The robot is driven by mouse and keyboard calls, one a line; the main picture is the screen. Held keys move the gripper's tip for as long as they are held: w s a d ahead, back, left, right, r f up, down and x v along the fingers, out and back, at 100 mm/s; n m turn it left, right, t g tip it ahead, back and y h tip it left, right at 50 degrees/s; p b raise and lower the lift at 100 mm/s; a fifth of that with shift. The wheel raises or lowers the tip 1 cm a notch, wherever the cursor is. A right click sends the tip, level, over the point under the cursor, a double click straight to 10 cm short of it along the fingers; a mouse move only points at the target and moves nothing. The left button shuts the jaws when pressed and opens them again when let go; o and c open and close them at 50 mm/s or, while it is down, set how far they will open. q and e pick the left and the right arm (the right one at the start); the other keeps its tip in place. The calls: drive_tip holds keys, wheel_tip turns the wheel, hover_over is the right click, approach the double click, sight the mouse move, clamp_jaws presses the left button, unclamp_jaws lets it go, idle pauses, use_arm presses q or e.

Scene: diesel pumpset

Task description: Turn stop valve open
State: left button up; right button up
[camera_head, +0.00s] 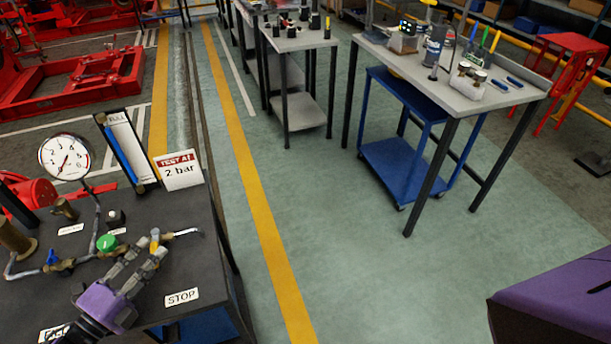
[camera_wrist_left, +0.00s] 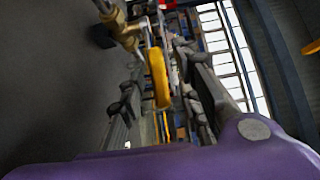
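The stop valve's yellow lever (camera_head: 155,238) stands on a brass pipe fitting at the right end of the pipe run, behind the STOP label (camera_head: 182,297). A bent outlet pipe (camera_head: 188,233) runs right from it. My left gripper (camera_head: 151,247) reaches over the bench with its fingers at the lever. In the left wrist view the yellow lever (camera_wrist_left: 157,78) stands between the two spread fingers of my left gripper (camera_wrist_left: 161,65), with narrow gaps beside it. Contact cannot be made out. The brass fitting (camera_wrist_left: 122,28) shows beyond the left finger. My right gripper is out of view.
On the dark bench are a green knob (camera_head: 107,243), a blue valve handle (camera_head: 52,257), a pressure gauge (camera_head: 64,157), a FULL sight tube (camera_head: 126,150) and a TEST AT 2 bar sign (camera_head: 178,170). Open floor lies right of the bench.

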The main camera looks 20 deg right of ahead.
use_arm(q)
drive_tip(key=shift+w+d, duration=0.3)
drive_tip(key=shift+d, duration=0.05)
drive_tip(key=shift+c, duration=0.3)
clamp_jaws()
drive_tip(key=shift+d, duration=0.1)
